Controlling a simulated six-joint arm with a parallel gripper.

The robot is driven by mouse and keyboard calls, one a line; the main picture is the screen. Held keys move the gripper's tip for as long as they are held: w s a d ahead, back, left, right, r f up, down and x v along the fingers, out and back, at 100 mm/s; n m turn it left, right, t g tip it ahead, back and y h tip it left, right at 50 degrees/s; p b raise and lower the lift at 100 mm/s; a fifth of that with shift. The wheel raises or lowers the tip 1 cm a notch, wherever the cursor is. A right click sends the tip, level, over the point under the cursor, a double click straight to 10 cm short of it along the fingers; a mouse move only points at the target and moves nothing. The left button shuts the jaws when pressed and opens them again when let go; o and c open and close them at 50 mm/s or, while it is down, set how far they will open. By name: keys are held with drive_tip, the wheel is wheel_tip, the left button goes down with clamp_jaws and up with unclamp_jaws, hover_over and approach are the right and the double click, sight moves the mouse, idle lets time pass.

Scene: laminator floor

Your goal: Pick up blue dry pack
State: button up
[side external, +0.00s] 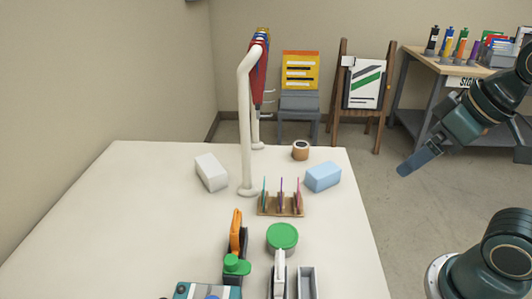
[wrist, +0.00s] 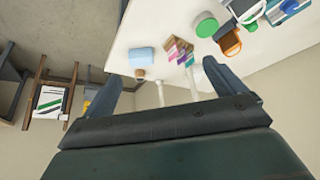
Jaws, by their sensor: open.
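The blue dry pack (side external: 323,177) is a light blue, rounded block lying on the white table (side external: 150,220), near its right edge. In the wrist view the blue pack (wrist: 142,57) lies beyond my fingers, upper left of centre. My gripper (side external: 406,168) is off the table's right side, in the air, apart from the pack. In the wrist view my two fingers (wrist: 160,85) are spread wide with nothing between them.
A wooden rack (side external: 281,205) with coloured cards stands just left of the pack. A brown roll (side external: 300,150) sits behind it. A white pole stand (side external: 245,130), white block (side external: 211,172) and green round lid (side external: 282,237) are nearby. The table's right strip is clear.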

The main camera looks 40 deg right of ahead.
drive_tip(key=shift+w, duration=0.1)
drive_tip(key=m+h, duration=0.1)
drive_tip(key=m, duration=0.1)
hover_over(327, 172)
drive_tip(key=s+a, duration=0.1)
drive_tip(key=s, duration=0.4)
wheel_tip(327, 172, down, 15)
drive_tip(key=shift+s+f, duration=0.1)
drive_tip(key=shift+x, duration=4.25)
drive_tip(key=shift+x, duration=2.6)
drive_tip(key=shift+d, duration=0.15)
